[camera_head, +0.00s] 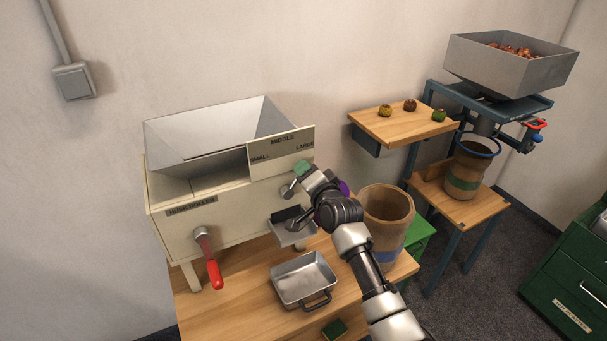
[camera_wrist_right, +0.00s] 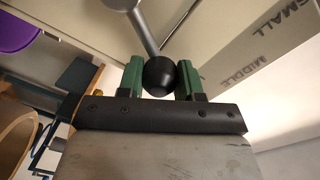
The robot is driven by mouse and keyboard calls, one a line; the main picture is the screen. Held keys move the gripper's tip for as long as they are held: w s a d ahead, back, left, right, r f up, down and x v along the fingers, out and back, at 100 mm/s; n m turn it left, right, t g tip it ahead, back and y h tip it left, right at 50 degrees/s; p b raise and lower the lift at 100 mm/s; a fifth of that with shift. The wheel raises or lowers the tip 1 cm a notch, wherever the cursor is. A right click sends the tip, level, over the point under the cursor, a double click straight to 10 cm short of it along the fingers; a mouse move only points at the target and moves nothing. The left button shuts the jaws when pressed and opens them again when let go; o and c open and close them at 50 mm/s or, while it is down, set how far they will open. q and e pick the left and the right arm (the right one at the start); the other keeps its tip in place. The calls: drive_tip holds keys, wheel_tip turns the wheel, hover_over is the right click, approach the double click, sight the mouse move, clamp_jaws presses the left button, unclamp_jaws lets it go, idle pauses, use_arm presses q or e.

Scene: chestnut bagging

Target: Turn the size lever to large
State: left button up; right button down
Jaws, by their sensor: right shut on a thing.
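The sorting machine (camera_head: 240,212) stands on a wooden table, with a size plate (camera_head: 281,153) marked SMALL, MIDDLE and a third word at its right end. The size lever (camera_head: 287,190) is a metal rod on the machine front below the plate. In the right wrist view the black ball knob (camera_wrist_right: 159,77) of the lever sits between the green fingertips of my right gripper (camera_wrist_right: 158,82), which is shut on it. In the head view my right gripper (camera_head: 303,170) covers the knob, so the lever's exact setting is hard to read. My left gripper is out of view.
A red-handled crank (camera_head: 213,270) is on the machine front. A metal pan (camera_head: 303,276) lies on the table below, beside a tan bin (camera_head: 387,222).

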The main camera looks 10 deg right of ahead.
drive_tip(key=shift+f, duration=0.15)
idle(0.3)
drive_tip(key=c, duration=0.7)
unclamp_jaws()
drive_tip(key=shift+d, duration=0.1)
drive_tip(key=shift+c, duration=0.2)
drive_tip(key=b+v, duration=0.2)
drive_tip(key=v, duration=0.8)
drive_tip(key=shift+s, duration=0.4)
drive_tip(key=shift+d+f, duration=0.1)
